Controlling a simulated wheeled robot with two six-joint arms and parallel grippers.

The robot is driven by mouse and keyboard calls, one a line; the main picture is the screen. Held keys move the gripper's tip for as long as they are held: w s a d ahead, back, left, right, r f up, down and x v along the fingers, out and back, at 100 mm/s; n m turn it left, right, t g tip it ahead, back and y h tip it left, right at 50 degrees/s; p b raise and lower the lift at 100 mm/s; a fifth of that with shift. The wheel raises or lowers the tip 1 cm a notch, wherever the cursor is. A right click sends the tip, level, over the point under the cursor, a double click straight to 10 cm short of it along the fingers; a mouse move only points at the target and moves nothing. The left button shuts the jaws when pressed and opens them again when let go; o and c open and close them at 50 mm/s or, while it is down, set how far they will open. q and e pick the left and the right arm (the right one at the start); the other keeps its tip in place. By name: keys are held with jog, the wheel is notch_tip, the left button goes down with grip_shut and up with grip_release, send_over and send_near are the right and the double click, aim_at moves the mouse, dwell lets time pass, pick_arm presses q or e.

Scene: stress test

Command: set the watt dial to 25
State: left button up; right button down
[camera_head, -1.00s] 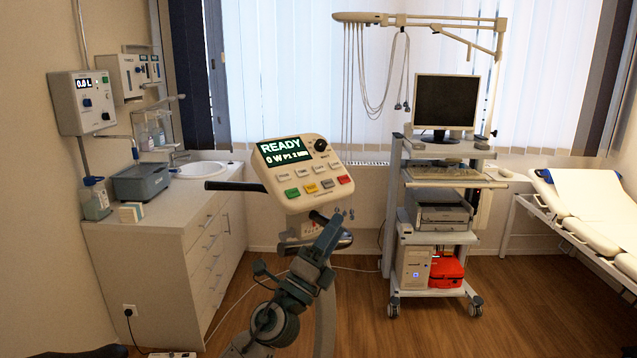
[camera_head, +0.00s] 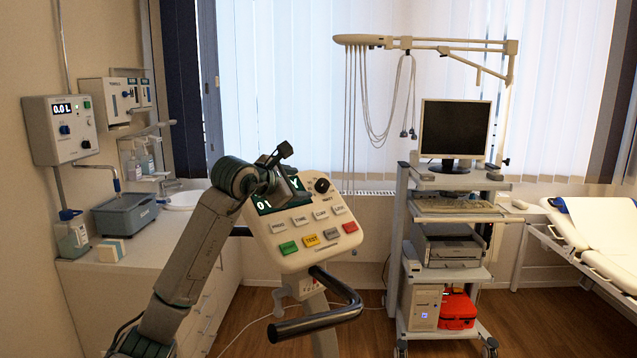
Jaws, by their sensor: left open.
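The watt dial (camera_head: 322,185) is a black round knob at the upper right of the cream control panel (camera_head: 290,258). The panel's dark green screen (camera_head: 272,207) is mostly covered by my left gripper; only part of its text shows. Coloured and white buttons sit below the screen. My left gripper (camera_head: 286,160) is open, in front of the screen's top edge, to the left of the dial and apart from it in the picture. Its exact gap to the panel cannot be told. My right gripper is not in view.
The ergometer's dark handlebar (camera_head: 315,322) sticks out below the panel. A wheeled cart (camera_head: 404,250) with a monitor (camera_head: 455,130) stands to the right.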

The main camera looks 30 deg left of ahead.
aim_at(321, 184)
pick_arm(q)
jog(key=shift+w+d+r+p, duration=0.4)
jog(key=shift+w+d+p, duration=0.25)
jog(key=shift+d+p, duration=0.2)
jog(key=p+x, duration=0.1)
jog(key=x, duration=0.2)
jog(key=shift+w+a+f+p, duration=0.15)
jog(key=shift+w+p, duration=0.15)
jog(key=shift+p, duration=0.05)
jog(key=w, duration=0.1)
jog(key=w+f, duration=0.1)
jog(key=w+p, duration=0.1)
jog(key=shift+a+f, duration=0.3)
jog(key=shift+a, duration=0.05)
jog(key=shift+w, duration=0.4)
jog(key=shift+d, duration=0.15)
jog(key=shift+f, duration=0.1)
jog(key=shift+c, duration=1)
jog(key=c, duration=0.7)
jog(key=shift+c, duration=0.3)
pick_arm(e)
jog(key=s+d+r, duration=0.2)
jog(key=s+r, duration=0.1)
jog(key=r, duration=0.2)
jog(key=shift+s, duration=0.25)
